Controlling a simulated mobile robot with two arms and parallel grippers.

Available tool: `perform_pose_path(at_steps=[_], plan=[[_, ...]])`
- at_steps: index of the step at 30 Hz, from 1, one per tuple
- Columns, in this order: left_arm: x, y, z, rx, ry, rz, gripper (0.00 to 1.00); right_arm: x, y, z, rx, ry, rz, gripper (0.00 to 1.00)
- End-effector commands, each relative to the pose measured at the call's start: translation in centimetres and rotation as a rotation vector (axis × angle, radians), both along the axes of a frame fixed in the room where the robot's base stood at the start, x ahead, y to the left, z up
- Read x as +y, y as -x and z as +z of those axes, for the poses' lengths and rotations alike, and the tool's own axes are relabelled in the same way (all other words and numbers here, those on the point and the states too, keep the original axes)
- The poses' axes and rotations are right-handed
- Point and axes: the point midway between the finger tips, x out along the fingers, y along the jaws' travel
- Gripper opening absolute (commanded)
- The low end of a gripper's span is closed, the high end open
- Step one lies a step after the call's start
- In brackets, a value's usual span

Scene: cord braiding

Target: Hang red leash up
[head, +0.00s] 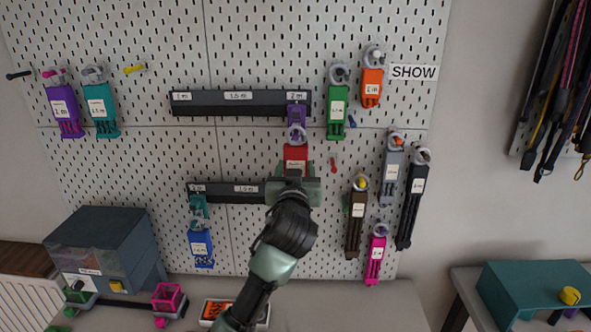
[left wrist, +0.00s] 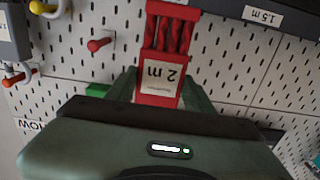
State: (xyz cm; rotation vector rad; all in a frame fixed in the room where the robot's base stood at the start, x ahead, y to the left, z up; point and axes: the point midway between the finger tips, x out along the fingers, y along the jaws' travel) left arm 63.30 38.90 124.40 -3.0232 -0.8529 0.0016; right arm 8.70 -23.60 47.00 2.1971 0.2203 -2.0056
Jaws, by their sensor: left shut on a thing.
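The red leash (head: 295,155) is a folded bundle with a white label. In the head view it is in front of the pegboard, just below the upper dark rail (head: 240,104). My left gripper (head: 293,178) is shut on its lower part, and its fingers hide that end. A grey ring (head: 296,133) shows at its top, overlapping a purple bundle (head: 297,113) at the rail's right end. I cannot tell whether the ring touches anything. In the left wrist view the red leash (left wrist: 163,55) with its "2 m" label sits between the fingers (left wrist: 163,92). My right gripper is not in view.
A bare red peg (head: 333,163) sticks out right of the red leash. Green (head: 338,108), orange (head: 372,84), brown (head: 357,222) and pink (head: 376,258) leashes hang further right. A lower rail (head: 235,191) runs behind my arm. A "SHOW" sign (head: 414,72) is at upper right.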

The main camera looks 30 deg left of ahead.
Motion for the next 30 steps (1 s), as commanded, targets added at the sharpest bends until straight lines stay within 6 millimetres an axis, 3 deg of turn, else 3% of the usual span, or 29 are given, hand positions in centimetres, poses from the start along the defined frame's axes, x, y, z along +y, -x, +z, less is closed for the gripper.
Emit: perform_pose_path(at_steps=[23,24,26,30], plan=[[-0.01,0.01,-0.3,-0.002,-0.001,0.0,0.1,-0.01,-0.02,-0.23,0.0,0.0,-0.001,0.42],[-0.01,0.01,-0.3,-0.002,-0.001,0.0,0.61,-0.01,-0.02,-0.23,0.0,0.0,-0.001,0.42],[0.0,0.0,-0.3,-0.002,-0.001,0.0,0.77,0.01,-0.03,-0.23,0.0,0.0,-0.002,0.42],[0.0,0.0,-0.33,-0.002,-0.001,0.0,0.78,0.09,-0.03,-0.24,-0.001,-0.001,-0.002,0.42]])
